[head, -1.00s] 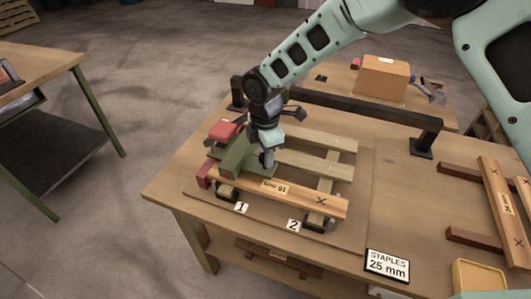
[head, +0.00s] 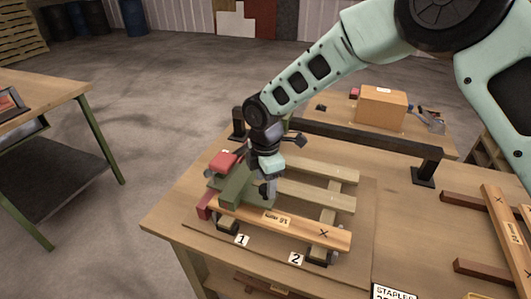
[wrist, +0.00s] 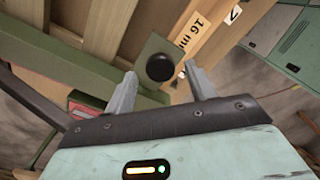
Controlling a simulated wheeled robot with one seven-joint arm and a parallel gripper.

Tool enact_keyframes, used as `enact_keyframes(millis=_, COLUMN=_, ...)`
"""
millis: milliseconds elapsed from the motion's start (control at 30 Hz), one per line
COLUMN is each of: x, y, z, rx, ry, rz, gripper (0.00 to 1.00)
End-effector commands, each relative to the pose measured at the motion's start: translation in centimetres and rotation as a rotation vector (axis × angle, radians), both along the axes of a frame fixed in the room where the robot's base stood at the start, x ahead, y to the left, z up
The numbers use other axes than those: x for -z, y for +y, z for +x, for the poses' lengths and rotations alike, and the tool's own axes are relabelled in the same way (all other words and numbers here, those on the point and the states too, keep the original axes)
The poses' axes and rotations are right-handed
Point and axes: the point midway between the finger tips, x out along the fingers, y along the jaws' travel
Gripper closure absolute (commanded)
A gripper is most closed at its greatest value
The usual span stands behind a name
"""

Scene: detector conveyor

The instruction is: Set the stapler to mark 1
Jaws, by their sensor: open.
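The stapler (head: 236,188), green with a red part on top, sits over the left end of the front plank (head: 290,225), behind the card for mark 1 (head: 241,240). The card for mark 2 (head: 296,259) is farther right. My gripper (head: 268,193) points down at the stapler's right side. In the wrist view my gripper (wrist: 160,74) is open, its fingers on either side of a black round knob (wrist: 160,67) on a green plate. I cannot tell whether the fingers touch it. The stapler's exact contact with the plank is partly hidden.
The pallet's slats (head: 320,174) lie behind the front plank. A dark rail (head: 370,138) on posts crosses behind them. Another wooden frame (head: 500,230) lies at right. A cardboard box (head: 379,107) stands on the back table. Bare tabletop (head: 400,215) shows between the pallet and the right frame.

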Motion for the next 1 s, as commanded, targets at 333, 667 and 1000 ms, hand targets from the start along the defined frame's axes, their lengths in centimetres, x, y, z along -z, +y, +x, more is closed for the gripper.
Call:
enact_keyframes(millis=333, x=-7.7, y=0.0, z=0.1, rx=0.001, ry=-0.006, rz=0.004, gripper=0.45)
enact_keyframes(millis=667, x=-14.3, y=0.0, z=0.1, rx=0.001, ry=-0.004, rz=0.002, gripper=0.45)
enact_keyframes(millis=1000, x=-16.1, y=0.0, z=0.0, rx=0.001, ry=-0.001, rz=0.0, gripper=0.45)
